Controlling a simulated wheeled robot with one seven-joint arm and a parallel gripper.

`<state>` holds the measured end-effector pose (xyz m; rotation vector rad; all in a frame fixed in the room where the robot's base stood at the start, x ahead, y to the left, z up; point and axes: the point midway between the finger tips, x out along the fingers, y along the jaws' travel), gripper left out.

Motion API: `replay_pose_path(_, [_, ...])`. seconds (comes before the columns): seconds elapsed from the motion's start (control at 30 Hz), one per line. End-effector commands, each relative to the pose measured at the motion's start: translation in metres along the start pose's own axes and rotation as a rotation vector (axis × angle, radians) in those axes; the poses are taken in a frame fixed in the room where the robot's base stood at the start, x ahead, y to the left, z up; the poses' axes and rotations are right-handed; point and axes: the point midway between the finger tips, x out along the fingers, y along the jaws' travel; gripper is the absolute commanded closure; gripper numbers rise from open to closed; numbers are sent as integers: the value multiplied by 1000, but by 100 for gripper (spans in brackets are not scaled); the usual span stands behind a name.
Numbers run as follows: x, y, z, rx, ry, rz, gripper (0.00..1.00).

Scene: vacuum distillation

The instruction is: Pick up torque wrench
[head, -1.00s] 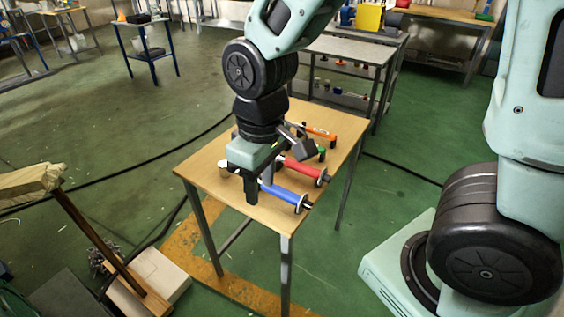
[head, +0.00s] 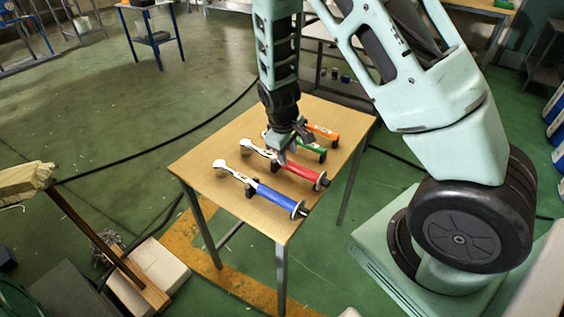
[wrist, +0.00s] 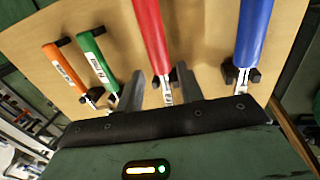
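Several torque wrenches lie side by side on a wooden table. The blue-handled wrench (head: 276,198) is nearest, then the red-handled wrench (head: 304,172), the green-handled one (head: 311,151) and the orange-handled one (head: 322,132). My gripper (head: 281,157) is low over the red wrench, near where its handle meets the metal shaft. In the wrist view my gripper (wrist: 160,90) has its fingers apart, with the red wrench (wrist: 150,35) showing between them and a gap on each side. The blue wrench (wrist: 254,35) is to the right there, the green (wrist: 93,55) and orange (wrist: 63,68) to the left.
The wooden table (head: 205,160) has bare top at its left and back. Black supports (head: 250,190) sit under the wrenches. A grey metal bench stands behind the table.

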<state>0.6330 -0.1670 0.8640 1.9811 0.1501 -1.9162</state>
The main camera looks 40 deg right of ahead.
Motion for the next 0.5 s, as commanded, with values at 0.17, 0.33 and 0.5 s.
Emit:
replay_pose_path(0.17, [16,0,0,1,0,0,63])
replay_pose_path(0.33, [28,0,0,1,-2,-1,63])
replay_pose_path(0.5, [52,2,-1,1,-3,-2,63])
